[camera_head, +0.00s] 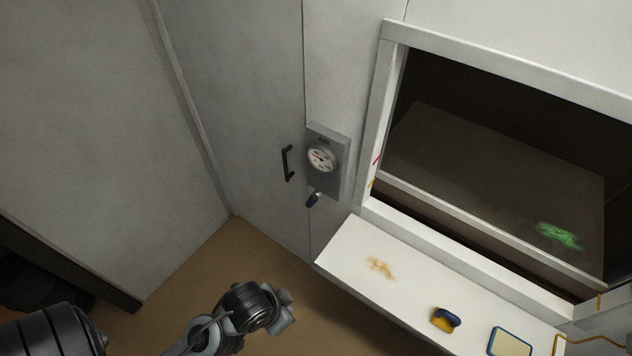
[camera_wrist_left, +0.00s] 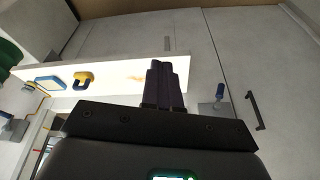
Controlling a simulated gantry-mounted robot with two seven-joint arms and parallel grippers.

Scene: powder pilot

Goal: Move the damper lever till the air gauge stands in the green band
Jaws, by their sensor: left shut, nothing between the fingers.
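The air gauge (camera_head: 321,158) is a round white dial on a grey wall box (camera_head: 341,177). Its needle and bands are too small to read. The damper lever (camera_head: 313,200) has a dark blue grip and sticks out at the box's lower end. In the left wrist view the blue grip (camera_wrist_left: 219,90) stands to the right of my fingers, apart from them. My left gripper (camera_wrist_left: 167,62) is shut and empty. In the head view my left wrist is at the bottom, below the lever and well clear of it. My right gripper is not in view.
A black door handle (camera_head: 287,163) is just left of the gauge box. A white shelf (camera_head: 345,240) with an orange-brown smear (camera_head: 381,267) juts out at right, below a dark window opening. On it are a blue-and-yellow tool (camera_head: 445,319) and a blue-rimmed pad (camera_head: 510,343).

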